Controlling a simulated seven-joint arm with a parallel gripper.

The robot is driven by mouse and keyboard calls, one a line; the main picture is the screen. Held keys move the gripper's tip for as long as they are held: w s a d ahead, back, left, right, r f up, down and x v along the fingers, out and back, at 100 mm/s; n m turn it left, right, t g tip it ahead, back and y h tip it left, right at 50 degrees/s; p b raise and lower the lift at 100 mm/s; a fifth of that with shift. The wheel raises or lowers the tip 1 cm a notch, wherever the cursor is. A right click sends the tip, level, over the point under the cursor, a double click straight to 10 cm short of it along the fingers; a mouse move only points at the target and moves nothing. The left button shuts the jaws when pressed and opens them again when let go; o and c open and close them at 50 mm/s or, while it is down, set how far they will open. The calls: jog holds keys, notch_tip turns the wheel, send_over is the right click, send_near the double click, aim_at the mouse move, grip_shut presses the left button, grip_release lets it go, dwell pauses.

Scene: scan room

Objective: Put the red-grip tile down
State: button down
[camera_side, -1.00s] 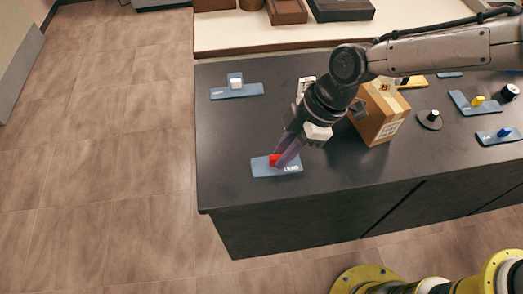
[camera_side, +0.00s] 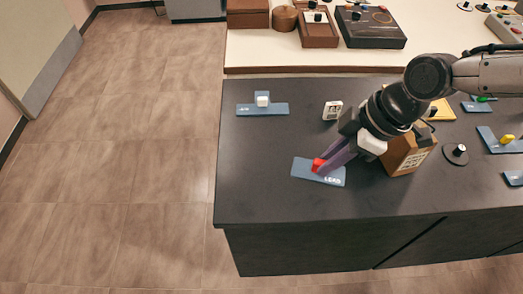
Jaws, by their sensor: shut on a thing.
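The red-grip tile (camera_side: 334,178) is a flat blue-grey plate with a red block grip and white lettering at its right end. It is at the front left part of the dark counter (camera_side: 270,205), flat on the top or very close to it; I cannot tell if there is a gap. My gripper (camera_side: 321,168) reaches down from the upper right, its purple-grey fingers shut on the red grip. The fingers partly hide the grip and the middle of the plate.
A white-grip tile (camera_side: 262,109) lies at the back left. A round black knob piece (camera_side: 455,154) and a yellow-grip tile (camera_side: 500,139) are to the right. The counter's front left is clear.

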jog(key=shift+m+t, duration=0.3)
jog(key=shift+m, duration=0.3)
jog(key=w+a+f, duration=0.3)
jog(key=w, duration=0.2)
jog(key=w+a+f, duration=0.4)
jog(key=w, duration=0.1)
jog(key=w+a+f, duration=0.3)
jog(key=w, duration=0.2)
jog(key=shift+a+f, duration=0.2)
jog(key=shift+a, duration=0.05)
jog(key=shift+w+a+f, duration=0.25)
jog(key=shift+w+f, duration=0.05)
jog(key=shift+f, duration=0.15)
jog(key=shift+w+a+f, duration=0.1)
jog(key=shift+f, duration=1.5)
jog(key=shift+f, duration=0.1)
jog(key=c, duration=0.8)
grip_release()
jog(key=shift+f, duration=0.1)
jog(key=shift+c, duration=0.2)
